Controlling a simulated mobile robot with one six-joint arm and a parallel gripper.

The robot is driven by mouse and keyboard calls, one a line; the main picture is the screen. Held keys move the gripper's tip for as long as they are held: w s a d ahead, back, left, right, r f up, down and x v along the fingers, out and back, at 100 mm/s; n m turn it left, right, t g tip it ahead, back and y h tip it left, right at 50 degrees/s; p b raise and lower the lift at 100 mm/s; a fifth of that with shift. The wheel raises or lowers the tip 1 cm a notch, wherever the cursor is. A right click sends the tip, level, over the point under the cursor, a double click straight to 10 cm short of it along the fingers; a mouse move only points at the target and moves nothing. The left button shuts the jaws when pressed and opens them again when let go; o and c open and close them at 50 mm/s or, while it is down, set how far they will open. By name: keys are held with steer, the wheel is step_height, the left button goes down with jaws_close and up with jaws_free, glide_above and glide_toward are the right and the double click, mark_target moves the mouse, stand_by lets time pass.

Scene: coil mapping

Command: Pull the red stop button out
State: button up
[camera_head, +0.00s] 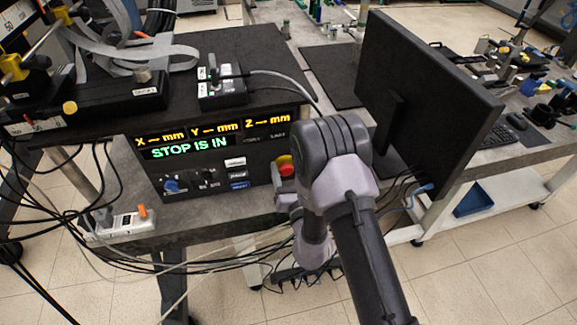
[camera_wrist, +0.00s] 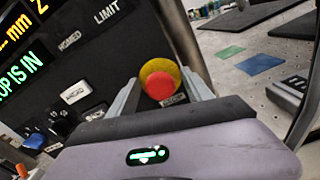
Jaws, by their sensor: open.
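The red stop button (camera_wrist: 159,86) with its yellow collar shows in the wrist view, on the black control panel (camera_wrist: 100,60). It also shows in the head view (camera_head: 286,168), partly hidden behind my arm. The panel's display (camera_head: 178,150) reads "STOP IS IN". My gripper (camera_wrist: 160,88) is open, with one finger on each side of the button in the wrist view. I cannot tell whether the fingers touch it.
A blue knob (camera_head: 172,185) and several small buttons sit on the panel left of the stop button. A large black monitor (camera_head: 425,95) stands right of my arm. Loose cables hang below the bench. A power strip (camera_head: 122,225) lies at the lower left.

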jaws_close()
